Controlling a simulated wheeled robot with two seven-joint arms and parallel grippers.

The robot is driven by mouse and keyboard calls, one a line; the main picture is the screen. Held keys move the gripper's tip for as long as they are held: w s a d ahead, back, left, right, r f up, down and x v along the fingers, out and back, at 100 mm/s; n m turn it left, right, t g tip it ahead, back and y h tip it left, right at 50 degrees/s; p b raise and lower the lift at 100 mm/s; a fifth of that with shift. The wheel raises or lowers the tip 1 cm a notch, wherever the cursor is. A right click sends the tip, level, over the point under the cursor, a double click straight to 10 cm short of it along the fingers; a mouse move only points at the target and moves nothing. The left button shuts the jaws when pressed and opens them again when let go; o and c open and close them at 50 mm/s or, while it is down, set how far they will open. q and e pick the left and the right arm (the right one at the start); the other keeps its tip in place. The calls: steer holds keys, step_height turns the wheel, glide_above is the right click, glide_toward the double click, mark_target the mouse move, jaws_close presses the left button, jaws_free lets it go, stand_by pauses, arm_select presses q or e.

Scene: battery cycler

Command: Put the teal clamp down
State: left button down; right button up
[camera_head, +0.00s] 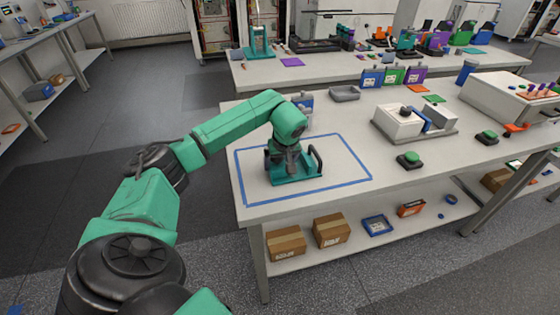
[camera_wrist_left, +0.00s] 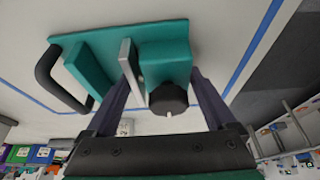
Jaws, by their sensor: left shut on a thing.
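The teal clamp (camera_head: 297,179) is inside the blue tape outline on the near left of the table (camera_head: 345,205). It looks upright, its flat base level with the tabletop; I cannot tell whether it touches or hovers just above. My left gripper (camera_head: 285,156) comes down on it from above and is shut on it. In the left wrist view the teal clamp (camera_wrist_left: 165,48), with a black handle and a black knob, sits between the two fingers of my left gripper (camera_wrist_left: 160,95). My fingers partly hide its middle in the head view. My right gripper is not in view.
The blue tape outline (camera_head: 352,160) has bare table around the clamp. A grey tray (camera_head: 345,93) and a white device (camera_head: 398,122) stand further back and right, with a green button (camera_head: 409,159) nearby. Boxes (camera_head: 286,243) lie on the lower shelf.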

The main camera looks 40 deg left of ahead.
arm_select(q)
steer(key=shift+w, duration=0.1)
jaws_free()
steer(key=b+v, duration=0.1)
steer(key=v, duration=1.1)
steer(key=shift+d, duration=0.1)
